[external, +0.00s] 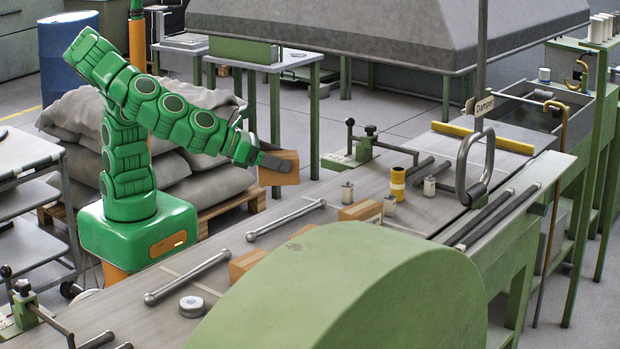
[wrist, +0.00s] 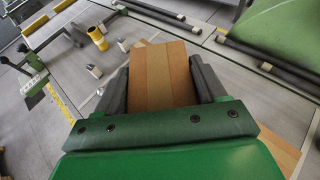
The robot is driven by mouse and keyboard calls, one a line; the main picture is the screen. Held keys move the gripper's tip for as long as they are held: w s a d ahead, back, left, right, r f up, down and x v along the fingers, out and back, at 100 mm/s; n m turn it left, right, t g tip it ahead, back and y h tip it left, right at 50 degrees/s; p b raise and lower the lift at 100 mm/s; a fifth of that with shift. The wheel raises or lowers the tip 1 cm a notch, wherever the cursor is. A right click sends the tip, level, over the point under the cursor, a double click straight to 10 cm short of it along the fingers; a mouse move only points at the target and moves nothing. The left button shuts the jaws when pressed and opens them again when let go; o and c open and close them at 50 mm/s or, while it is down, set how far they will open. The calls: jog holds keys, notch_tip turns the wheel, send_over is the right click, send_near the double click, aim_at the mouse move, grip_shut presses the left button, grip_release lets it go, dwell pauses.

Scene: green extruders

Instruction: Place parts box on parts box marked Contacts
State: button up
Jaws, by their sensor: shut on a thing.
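My gripper (external: 264,160) is shut on a brown parts box (external: 284,170) and holds it in the air above the far side of the bench. In the wrist view the held box (wrist: 165,75) sits between the two dark fingers. Other brown boxes lie on the bench: one right of centre (external: 360,211), one at the left (external: 246,264), and one partly hidden behind the green cover (external: 302,230). No Contacts marking can be read on any box, so I cannot tell which one bears it.
Metal bars (external: 286,219) lie on the bench (external: 225,270). A yellow spool (external: 398,184) and small metal blocks (external: 390,205) stand near the right-hand box. A large green cover (external: 350,295) fills the front. A lever fixture (external: 362,145) stands at the far edge.

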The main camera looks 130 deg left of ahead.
aim_at(294, 171)
jog(key=w, duration=0.1)
jog(key=w+f, duration=0.1)
jog(key=w, duration=0.1)
jog(key=w+f, duration=0.1)
jog(key=shift+w+a+f, duration=0.1)
jog(key=shift+w+a, duration=0.05)
jog(key=shift+w, duration=0.15)
jog(key=shift+w+a+f, duration=0.1)
jog(key=shift+w+f, duration=0.7)
jog(key=shift+f, duration=0.2)
jog(key=shift+w+d+f, duration=0.1)
jog(key=shift+w+f, duration=0.65)
jog(key=shift+f, duration=0.25)
jog(key=shift+w+a+f, duration=0.1)
jog(key=shift+w+f, duration=0.7)
jog(key=shift+f, duration=1.55)
jog(key=shift+f, duration=0.1)
jog(key=o, duration=1.2)
jog(key=shift+c, duration=0.2)
